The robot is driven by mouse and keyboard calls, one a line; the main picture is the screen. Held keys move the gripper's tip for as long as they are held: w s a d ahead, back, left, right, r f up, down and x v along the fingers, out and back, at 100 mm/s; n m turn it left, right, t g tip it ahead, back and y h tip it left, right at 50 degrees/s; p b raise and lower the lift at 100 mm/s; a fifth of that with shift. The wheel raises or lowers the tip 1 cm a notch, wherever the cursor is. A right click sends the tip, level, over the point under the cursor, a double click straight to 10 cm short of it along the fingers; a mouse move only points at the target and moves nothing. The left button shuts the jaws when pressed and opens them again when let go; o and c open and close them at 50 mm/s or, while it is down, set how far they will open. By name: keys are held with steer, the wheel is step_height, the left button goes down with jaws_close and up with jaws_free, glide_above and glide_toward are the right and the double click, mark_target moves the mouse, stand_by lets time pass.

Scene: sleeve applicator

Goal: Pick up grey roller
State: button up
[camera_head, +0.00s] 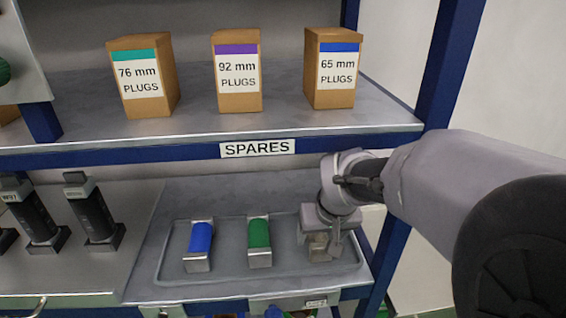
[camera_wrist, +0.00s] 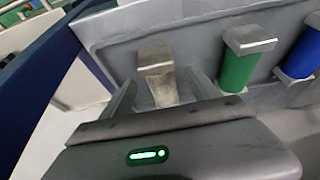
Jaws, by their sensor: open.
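The grey roller (camera_wrist: 164,91) sits in a metal holder in the grey tray (camera_head: 172,272) on the lower shelf. In the wrist view it lies between the two spread fingers of my gripper (camera_wrist: 160,80), with a gap showing on each side. In the head view my gripper (camera_head: 324,240) is over the right end of the tray and hides most of the roller. My gripper is open and holds nothing.
A green roller (camera_head: 259,233) and a blue roller (camera_head: 200,238) stand in holders left of my gripper. The SPARES shelf (camera_head: 190,128) with boxed plugs is above. A blue post (camera_head: 450,55) rises at right. Black tools (camera_head: 95,215) stand at left.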

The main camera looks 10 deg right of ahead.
steer(key=shift+w+f, duration=0.1)
steer(key=shift+w, duration=0.9)
steer(key=w+f+b, duration=0.1)
steer(key=w+f, duration=0.1)
steer(key=shift+f+b, duration=0.3)
steer(key=shift+f, duration=0.1)
steer(key=shift+r, duration=0.1)
jaws_close()
